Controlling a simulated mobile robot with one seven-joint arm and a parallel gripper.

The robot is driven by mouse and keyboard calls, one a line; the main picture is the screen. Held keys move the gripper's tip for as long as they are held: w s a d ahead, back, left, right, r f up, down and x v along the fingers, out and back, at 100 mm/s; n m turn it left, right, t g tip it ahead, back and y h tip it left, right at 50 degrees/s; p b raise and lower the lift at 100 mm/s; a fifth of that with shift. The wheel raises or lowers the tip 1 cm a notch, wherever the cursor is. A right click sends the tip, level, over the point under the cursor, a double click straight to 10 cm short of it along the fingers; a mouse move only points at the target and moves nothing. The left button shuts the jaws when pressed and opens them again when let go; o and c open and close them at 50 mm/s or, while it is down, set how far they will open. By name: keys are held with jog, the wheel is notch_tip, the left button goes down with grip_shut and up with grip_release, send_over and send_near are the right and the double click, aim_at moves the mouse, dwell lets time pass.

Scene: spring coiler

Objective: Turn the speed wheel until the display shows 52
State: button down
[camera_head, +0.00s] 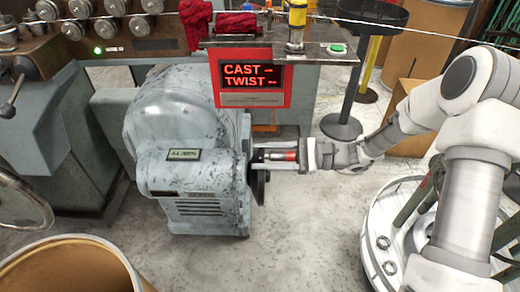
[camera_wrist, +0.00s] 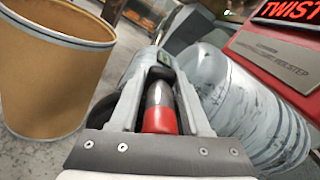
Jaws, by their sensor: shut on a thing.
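The display (camera_head: 184,154) is a small greenish panel on the grey machine housing (camera_head: 180,110) and seems to read 44 with small blurred characters after it. The dark speed wheel (camera_head: 259,186) stands edge-on at the right side of the housing. Its handle (camera_head: 283,155), red with a dark grey part, sticks out to the right. My gripper (camera_head: 272,155) comes from the right and is shut on the handle. In the wrist view the red and grey handle (camera_wrist: 158,118) lies between both fingers. The fingers hide part of the wheel there.
A red sign (camera_head: 252,78) reading CAST and TWIST stands just above the wheel. A brown drum (camera_head: 70,265) is at the front left. A post with a round base (camera_head: 342,127) stands behind my arm. The floor below the wheel is clear.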

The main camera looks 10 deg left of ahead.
jog(key=shift+s+d+f+p, duration=0.25)
jog(key=shift+s+f, duration=0.2)
jog(key=shift+s, duration=0.25)
jog(key=shift+s+d+f+p, duration=0.1)
jog(key=shift+s+f+p, duration=0.1)
jog(key=shift+s+f, duration=0.4)
jog(key=shift+s+d+f+p, duration=0.2)
jog(key=shift+s+f+p, duration=0.1)
jog(key=shift+s, duration=0.55)
jog(key=c, duration=0.6)
grip_release()
jog(key=shift+c, duration=0.2)
jog(key=p+v, duration=0.3)
jog(key=v, duration=1.4)
jog(key=shift+d, duration=0.2)
